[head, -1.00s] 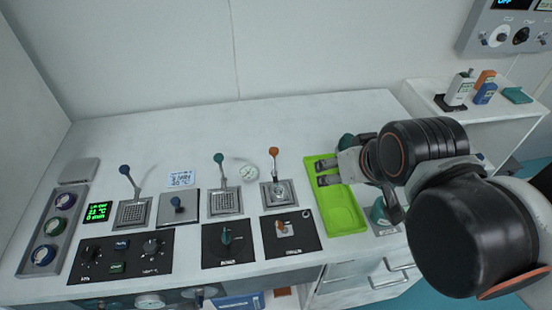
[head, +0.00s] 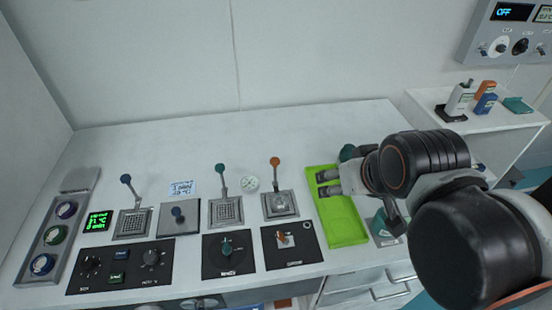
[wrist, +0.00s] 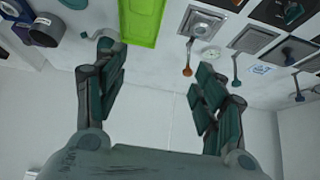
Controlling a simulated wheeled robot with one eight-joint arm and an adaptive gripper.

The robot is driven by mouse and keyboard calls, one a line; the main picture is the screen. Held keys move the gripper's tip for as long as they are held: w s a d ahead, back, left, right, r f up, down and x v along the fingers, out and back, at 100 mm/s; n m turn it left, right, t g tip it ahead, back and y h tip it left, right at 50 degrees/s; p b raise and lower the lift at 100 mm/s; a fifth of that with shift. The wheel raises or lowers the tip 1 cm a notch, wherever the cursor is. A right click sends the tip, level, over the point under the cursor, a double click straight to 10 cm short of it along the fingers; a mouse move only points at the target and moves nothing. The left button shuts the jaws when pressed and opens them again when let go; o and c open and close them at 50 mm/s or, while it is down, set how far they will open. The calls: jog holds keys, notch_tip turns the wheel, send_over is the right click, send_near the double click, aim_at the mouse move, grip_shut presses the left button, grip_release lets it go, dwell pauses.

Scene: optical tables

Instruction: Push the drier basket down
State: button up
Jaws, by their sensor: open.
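Three square metal grid baskets with upright levers stand in a row on the white bench: one with a blue knob (head: 133,222), one with a teal knob (head: 226,212) and one with an orange knob (head: 281,204). I cannot read which belongs to the drier. All three levers stand raised. The orange knob also shows in the wrist view (wrist: 187,71). My gripper (head: 325,183) is open and empty. It is above the green tray, to the right of the orange-knobbed basket and apart from it.
The green tray (head: 347,231) lies right of the baskets. Black control panels with knobs (head: 229,254) line the front edge. A grey holder with round jars (head: 50,243) is at the far left. A side shelf with bottles (head: 459,99) stands at right. The bench behind the baskets is clear.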

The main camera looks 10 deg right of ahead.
jog(key=shift+w+r, duration=0.1)
jog(key=c, duration=0.8)
jog(key=shift+w+a+r, duration=0.1)
jog(key=shift+w+r, duration=0.05)
jog(key=shift+r, duration=0.1)
jog(key=c, duration=0.4)
jog(key=w+r+p, duration=0.1)
jog(key=w, duration=0.1)
jog(key=w+a+r+g+p, duration=0.1)
jog(key=w+p, duration=0.1)
jog(key=w+r+n+g+p, duration=0.1)
jog(key=w+r, duration=0.1)
jog(key=shift+w+a+p, duration=0.3)
jog(key=shift+a, duration=0.1)
grip_shut()
jog(key=w+a+f+n+g+p, duration=0.1)
jog(key=w+a+g+p, duration=0.2)
jog(key=w, duration=0.4)
jog(key=w+a+f+n+g+p, duration=0.1)
jog(key=w+a+f+p, duration=0.15)
jog(key=w+p, duration=0.3)
jog(key=w+a+f+p, duration=0.1)
jog(key=f, duration=0.1)
jog(key=w+a+f+g+p, duration=0.1)
jog(key=w+f, duration=0.1)
jog(key=w+a+f+n+g, duration=0.1)
jog(key=f, duration=0.1)
jog(key=shift+w+a+p, duration=0.2)
jog(key=shift+p, duration=0.2)
